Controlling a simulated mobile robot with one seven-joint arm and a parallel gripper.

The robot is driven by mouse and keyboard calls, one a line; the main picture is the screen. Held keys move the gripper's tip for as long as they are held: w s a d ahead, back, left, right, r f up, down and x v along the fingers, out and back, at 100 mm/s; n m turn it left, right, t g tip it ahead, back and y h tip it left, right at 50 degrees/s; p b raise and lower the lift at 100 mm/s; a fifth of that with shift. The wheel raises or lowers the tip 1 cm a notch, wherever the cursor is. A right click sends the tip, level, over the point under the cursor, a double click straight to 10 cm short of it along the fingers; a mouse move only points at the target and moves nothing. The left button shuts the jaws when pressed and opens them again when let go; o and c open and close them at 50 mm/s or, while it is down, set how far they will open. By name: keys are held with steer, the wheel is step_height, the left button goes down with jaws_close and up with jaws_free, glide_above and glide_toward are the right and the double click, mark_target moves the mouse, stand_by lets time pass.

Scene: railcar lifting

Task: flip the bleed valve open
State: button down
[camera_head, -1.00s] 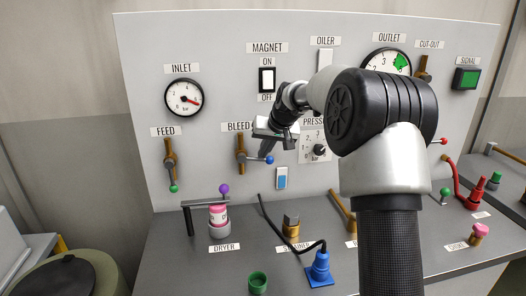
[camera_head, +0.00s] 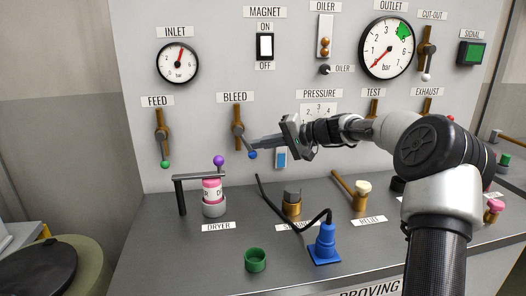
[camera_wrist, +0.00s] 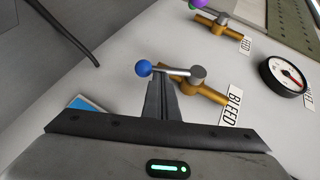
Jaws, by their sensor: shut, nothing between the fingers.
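The bleed valve (camera_head: 238,112) is a brass fitting on the upright panel under the BLEED label. Its lever ends in a blue ball (camera_head: 252,155) and points down, tilted a little to the right of the pipe. In the wrist view the blue ball (camera_wrist: 144,68) and its grey rod lie nearly in line with the brass pipe. My gripper (camera_head: 254,144) is shut and empty, reaching in from the right. Its fingertips (camera_wrist: 161,80) are right at the rod, between ball and pivot. I cannot tell whether they touch it.
The feed valve (camera_head: 161,118) stands left, its lever hanging straight down. A blue-and-white plate (camera_head: 281,158) is under my gripper. The dryer (camera_head: 213,208) with its purple-knobbed bar (camera_head: 197,178), the blue plug (camera_head: 324,245) and a green cap (camera_head: 255,260) stand on the bench below.

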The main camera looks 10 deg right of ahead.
mark_target(253, 154)
steer(key=shift+a+f+y+b, duration=0.3)
steer(key=shift+a+f+b, duration=0.95)
steer(key=shift+b, duration=0.4)
steer(key=shift+a, duration=0.1)
